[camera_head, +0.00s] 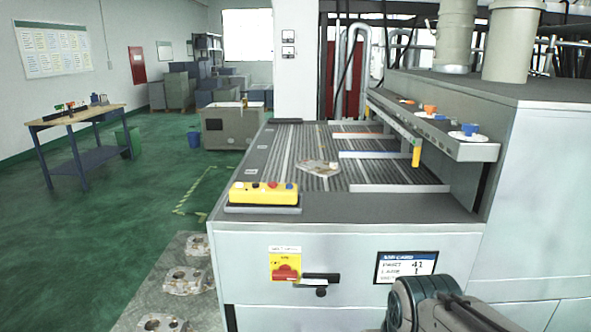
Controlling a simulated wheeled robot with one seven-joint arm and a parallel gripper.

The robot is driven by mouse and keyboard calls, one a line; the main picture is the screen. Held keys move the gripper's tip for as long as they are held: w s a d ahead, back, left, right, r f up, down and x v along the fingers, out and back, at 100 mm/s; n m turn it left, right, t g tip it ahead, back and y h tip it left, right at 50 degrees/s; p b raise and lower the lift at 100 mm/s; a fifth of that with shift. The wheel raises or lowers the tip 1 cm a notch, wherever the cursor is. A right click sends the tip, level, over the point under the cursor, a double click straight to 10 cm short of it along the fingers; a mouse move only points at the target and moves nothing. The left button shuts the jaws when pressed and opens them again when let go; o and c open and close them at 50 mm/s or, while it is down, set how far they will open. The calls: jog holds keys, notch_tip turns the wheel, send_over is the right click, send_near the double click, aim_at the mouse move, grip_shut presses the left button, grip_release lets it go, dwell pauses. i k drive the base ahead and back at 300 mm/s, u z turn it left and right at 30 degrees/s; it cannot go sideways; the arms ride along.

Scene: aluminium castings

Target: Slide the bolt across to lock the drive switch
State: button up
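The drive switch (285,267) is a yellow plate with a red knob on the front face of the grey machine. A small white label sits above it. The bolt (319,277) is a short black horizontal bar just right of the switch, with a dark round piece below it. Its left end lies close to the red knob; I cannot tell whether it overlaps the switch. Part of my arm shows at the bottom right, right of the bolt and apart from it. My gripper's fingers are not in view.
A yellow button box (264,195) stands on the machine's top edge. A casting (318,168) lies on the ribbed bed. Several castings (187,280) lie at lower left. Green floor (120,220) is open on the left.

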aim_at(320, 283)
jog(key=k, duration=0.65)
jog(key=z, duration=0.6)
jog(key=i, duration=1.1)
jog(key=u, duration=0.6)
